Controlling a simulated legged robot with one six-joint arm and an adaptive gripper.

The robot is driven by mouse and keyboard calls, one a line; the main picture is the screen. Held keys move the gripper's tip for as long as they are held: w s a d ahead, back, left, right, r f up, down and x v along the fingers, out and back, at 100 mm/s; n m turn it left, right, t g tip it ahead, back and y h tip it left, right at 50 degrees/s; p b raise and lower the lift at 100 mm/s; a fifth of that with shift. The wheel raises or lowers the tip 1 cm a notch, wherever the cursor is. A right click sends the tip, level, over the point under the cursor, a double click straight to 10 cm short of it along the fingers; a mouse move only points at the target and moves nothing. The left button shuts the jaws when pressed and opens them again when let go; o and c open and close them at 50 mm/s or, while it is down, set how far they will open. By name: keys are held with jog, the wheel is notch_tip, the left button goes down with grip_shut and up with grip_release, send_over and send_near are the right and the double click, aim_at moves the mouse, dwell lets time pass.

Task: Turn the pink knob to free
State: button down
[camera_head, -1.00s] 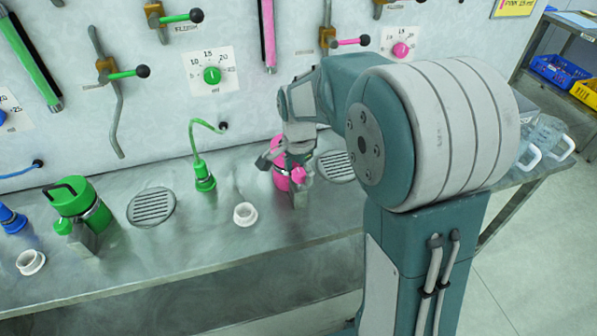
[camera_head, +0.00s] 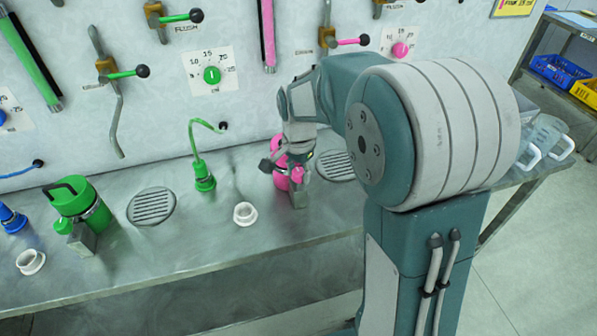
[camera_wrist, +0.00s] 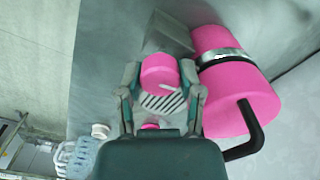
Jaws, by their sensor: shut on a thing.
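The pink drum (camera_wrist: 232,95) has a metal band and a black handle, and shows to the right of my gripper in the wrist view. The pink knob (camera_wrist: 160,70), with a pale pointer mark, sits between my two fingers (camera_wrist: 160,85), which are shut on it. In the head view, my gripper (camera_head: 297,165) is at the pink drum (camera_head: 281,180), partly covering it. The knob (camera_head: 297,174) is small there, above a grey block. Any printed marking for the free position is not readable.
A green drum (camera_head: 85,208) and a green spout (camera_head: 204,180) stand left on the metal bench (camera_head: 190,255). A white ring (camera_head: 245,214) lies on the bench near the pink drum. A round drain grate (camera_head: 336,165) is just right. A pink wall dial (camera_head: 400,50) is above.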

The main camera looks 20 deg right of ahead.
jog(key=n, duration=0.8)
jog(key=shift+n, duration=0.4)
jog(key=n, duration=0.4)
jog(key=shift+n, duration=1.9)
jog(key=shift+c, duration=1.3)
grip_release()
